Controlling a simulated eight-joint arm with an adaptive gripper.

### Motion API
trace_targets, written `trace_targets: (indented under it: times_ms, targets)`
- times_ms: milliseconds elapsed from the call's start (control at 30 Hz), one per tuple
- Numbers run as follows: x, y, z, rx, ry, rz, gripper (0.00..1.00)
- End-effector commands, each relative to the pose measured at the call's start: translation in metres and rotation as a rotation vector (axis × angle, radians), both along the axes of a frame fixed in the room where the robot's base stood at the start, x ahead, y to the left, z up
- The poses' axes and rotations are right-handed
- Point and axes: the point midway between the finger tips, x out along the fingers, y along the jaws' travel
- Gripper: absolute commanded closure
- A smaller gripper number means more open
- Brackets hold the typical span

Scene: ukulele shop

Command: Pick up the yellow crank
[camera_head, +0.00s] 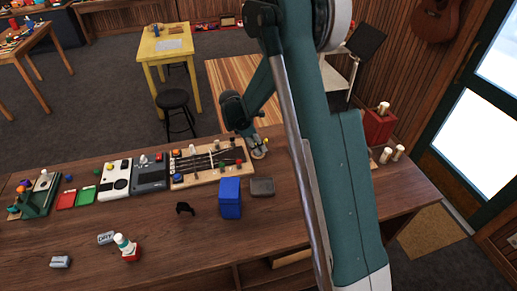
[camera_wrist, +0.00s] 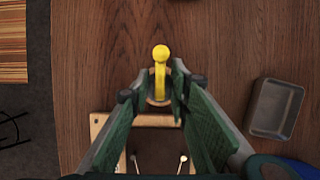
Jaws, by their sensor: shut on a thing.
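The yellow crank (camera_wrist: 161,62) shows in the wrist view as a short bar with a round knob, above dark wood. My gripper (camera_wrist: 159,97) has its two green fingers on either side of the crank's lower part and is shut on it. A round pale wooden piece shows partly between and below the fingertips. In the head view my gripper (camera_head: 257,149) is low over the workbench, at the right end of the stringed wooden board (camera_head: 178,183). The crank is small there, and its lower end is hidden by the fingers.
A grey metal tray (camera_head: 263,187) and a blue box (camera_head: 230,205) stand in front of the board; the tray also shows in the wrist view (camera_wrist: 265,127). A black part (camera_head: 185,209) lies left of the box. The front bench middle is mostly clear.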

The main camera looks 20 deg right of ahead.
Motion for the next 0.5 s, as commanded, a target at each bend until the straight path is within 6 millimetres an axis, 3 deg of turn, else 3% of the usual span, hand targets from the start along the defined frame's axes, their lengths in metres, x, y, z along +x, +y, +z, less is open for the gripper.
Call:
trace_targets:
  times_ms: [267, 500]
  targets:
    - [0.0, 0.0, 0.003, 0.0, 0.0, 0.0, 0.9]
    - [0.0, 0.0, 0.019, 0.0, 0.0, 0.0, 0.9]
